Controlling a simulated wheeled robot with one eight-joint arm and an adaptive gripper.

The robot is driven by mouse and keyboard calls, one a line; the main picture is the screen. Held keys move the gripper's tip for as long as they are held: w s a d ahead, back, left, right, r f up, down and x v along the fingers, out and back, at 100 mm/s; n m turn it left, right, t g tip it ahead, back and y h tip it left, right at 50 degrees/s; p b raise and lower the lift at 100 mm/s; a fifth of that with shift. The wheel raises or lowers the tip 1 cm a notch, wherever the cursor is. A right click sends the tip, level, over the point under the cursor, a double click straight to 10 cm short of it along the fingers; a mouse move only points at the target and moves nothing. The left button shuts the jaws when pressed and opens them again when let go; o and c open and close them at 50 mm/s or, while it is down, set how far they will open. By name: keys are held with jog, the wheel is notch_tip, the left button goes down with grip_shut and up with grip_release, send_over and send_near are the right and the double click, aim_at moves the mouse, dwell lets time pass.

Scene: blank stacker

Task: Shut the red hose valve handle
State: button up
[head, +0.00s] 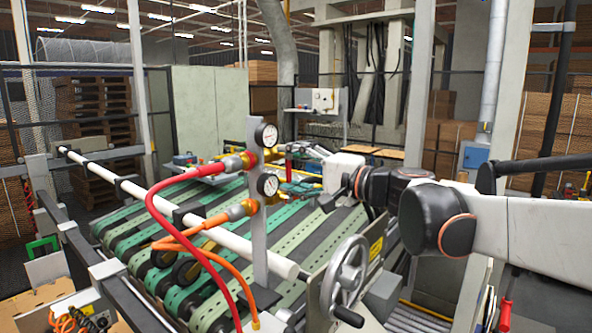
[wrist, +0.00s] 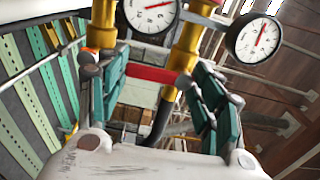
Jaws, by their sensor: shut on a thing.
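The red valve handle (head: 289,166) stands out to the right of the gauge post (head: 257,225), near the upper brass fitting. It also shows in the wrist view as a red bar (wrist: 150,73) lying across between the teal finger pads. My gripper (head: 298,168) reaches in from the right and is shut on this handle; its fingers also show in the wrist view (wrist: 157,76). The red hose (head: 172,190) runs from the upper fitting on the post's left side. The valve's inner parts are hidden.
Two gauges, upper (head: 266,135) and lower (head: 268,185), sit on the post close to my gripper. An orange hose (head: 230,273) hangs from the lower fitting. A handwheel (head: 345,280) stands in front, right of the post. Green conveyor belts (head: 130,228) lie behind.

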jog(key=shift+m, duration=0.3)
jog(key=o, duration=1.1)
jog(key=shift+c, duration=0.2)
jog(key=v, duration=0.7)
jog(key=shift+s+d, duration=0.2)
jog(key=shift+s, duration=0.05)
jog(key=shift+f, duration=0.15)
